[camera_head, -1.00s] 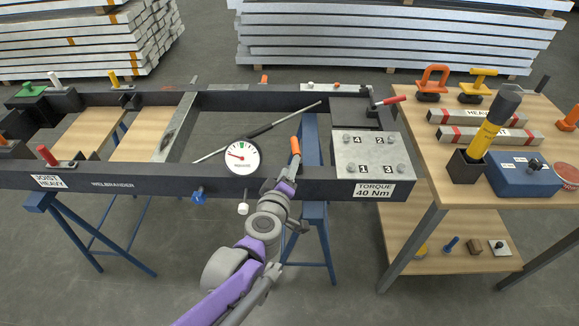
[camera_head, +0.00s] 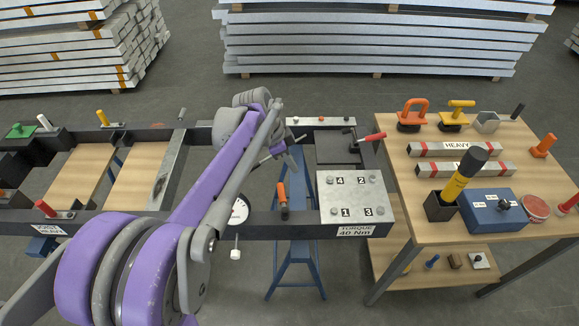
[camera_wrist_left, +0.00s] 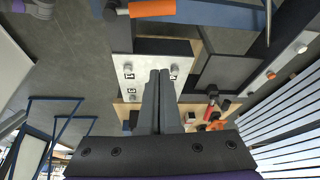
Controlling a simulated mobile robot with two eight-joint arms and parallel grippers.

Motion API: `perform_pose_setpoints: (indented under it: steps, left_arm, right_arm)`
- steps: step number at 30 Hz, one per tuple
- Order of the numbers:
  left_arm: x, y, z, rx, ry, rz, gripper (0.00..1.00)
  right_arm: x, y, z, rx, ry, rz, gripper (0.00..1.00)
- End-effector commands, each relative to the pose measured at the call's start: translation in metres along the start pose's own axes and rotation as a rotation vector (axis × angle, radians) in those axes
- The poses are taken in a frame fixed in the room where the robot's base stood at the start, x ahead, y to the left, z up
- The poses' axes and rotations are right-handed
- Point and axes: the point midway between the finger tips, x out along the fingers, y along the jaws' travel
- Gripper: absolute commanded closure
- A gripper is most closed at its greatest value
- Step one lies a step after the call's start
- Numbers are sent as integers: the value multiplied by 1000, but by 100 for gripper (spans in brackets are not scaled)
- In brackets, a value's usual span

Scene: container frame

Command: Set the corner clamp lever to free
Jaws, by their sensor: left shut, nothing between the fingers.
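The corner clamp lever (camera_head: 370,138) has a red handle on a dark base at the frame's far right corner. Its handle points right, slightly upward in the head view. In the wrist view a red handle (camera_wrist_left: 210,111), apparently this lever, lies right of the fingers. My left gripper (camera_head: 300,138) reaches over the frame from the left, short of the lever and apart from it. In the wrist view its fingers (camera_wrist_left: 160,73) are together and empty, with the numbered torque plate (camera_wrist_left: 123,70) behind them. My right gripper is not in view.
The dark frame (camera_head: 90,223) rests on blue trestles (camera_head: 293,250). An orange-handled lever (camera_head: 282,193) stands on the near rail, left of the torque plate (camera_head: 357,197). The wooden table (camera_head: 430,262) at right holds several tools. My left arm hides part of the frame and gauge.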

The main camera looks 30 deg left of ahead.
Motion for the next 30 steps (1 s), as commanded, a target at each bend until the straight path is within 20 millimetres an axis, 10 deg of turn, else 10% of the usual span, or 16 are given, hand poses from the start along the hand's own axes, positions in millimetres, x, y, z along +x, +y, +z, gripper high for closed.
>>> perform_pose_setpoints:
  steps: [7,19,30]
  left_arm:
    - [13,1,8,32,-37,31,100]
    - [96,3,10,30,-34,29,100]
    - [88,2,48,27,-34,27,100]
  right_arm:
    - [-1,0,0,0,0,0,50]
    - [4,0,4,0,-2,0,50]
    - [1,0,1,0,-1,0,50]
